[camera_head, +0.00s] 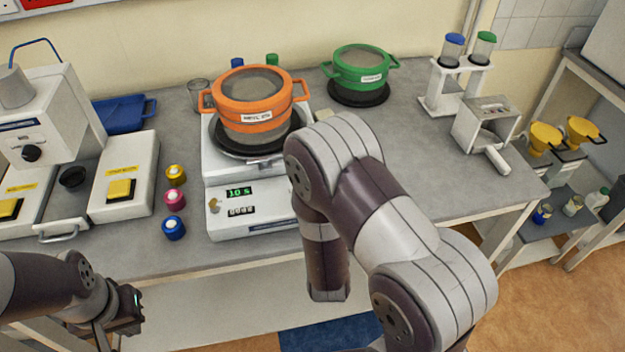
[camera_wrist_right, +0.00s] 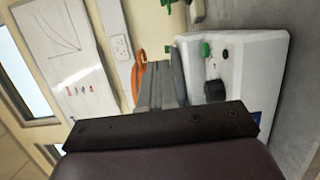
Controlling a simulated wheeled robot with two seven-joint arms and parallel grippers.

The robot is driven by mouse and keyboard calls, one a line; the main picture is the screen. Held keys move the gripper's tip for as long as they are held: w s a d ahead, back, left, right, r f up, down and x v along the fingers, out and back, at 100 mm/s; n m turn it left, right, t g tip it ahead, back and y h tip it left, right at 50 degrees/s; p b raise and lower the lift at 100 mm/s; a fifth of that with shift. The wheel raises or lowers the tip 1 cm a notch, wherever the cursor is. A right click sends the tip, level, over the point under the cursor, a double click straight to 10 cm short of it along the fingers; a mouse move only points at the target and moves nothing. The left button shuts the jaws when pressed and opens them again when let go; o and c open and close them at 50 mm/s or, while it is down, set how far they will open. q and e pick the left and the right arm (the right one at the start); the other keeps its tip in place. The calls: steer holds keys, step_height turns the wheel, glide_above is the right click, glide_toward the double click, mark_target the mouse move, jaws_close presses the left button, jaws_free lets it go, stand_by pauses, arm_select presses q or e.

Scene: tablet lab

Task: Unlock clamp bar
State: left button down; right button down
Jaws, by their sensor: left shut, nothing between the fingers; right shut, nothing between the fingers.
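An orange sieve pot (camera_head: 254,97) with a clear top sits on the black round plate of a white shaker (camera_head: 222,165), whose display reads "10 s". I cannot clearly make out a clamp bar. A small grey piece (camera_head: 262,163) shows at the plate's front edge. My right arm covers the shaker's right side in the head view and hides its gripper. In the right wrist view my right gripper (camera_wrist_right: 160,82) is shut and empty, near the shaker's panel (camera_wrist_right: 245,65) with a green button and black knob. My left gripper (camera_head: 130,305) is shut and empty at lower left, off the bench's front.
A green pot (camera_head: 360,72) stands behind right. Yellow, pink and blue small pots (camera_head: 174,200) stand left of the shaker, beside a white device with yellow pads (camera_head: 121,190). A white rack (camera_head: 455,85) and grey box (camera_head: 486,122) stand right. Bench between green pot and rack is clear.

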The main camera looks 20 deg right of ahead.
arm_select(q)
steer(key=shift+s+a+f, duration=0.15)
steer(key=shift+s+f, duration=0.05)
steer(key=shift+s, duration=0.1)
arm_select(e)
steer(key=s, duration=0.1)
steer(key=s+d, duration=0.1)
steer(key=s, duration=0.1)
steer(key=shift+s+r, duration=0.2)
steer(key=shift+s, duration=0.05)
arm_select(q)
steer(key=shift+s, duration=0.15)
arm_select(e)
steer(key=shift+s, duration=0.1)
steer(key=s+a+f+m+g+y, duration=0.2)
steer(key=a+f+m+g+y, duration=0.15)
steer(key=f+g, duration=0.2)
steer(key=s+a+f+m+g+y, duration=0.2)
steer(key=f+m+g, duration=0.25)
steer(key=f, duration=0.25)
steer(key=s+a+r+m+g+y, duration=0.2)
steer(key=s+a+r+m+g, duration=0.15)
steer(key=s+r+g, duration=0.35)
steer(key=d+r+t, duration=0.1)
steer(key=w+d+r+m+t, duration=0.1)
steer(key=r, duration=0.1)
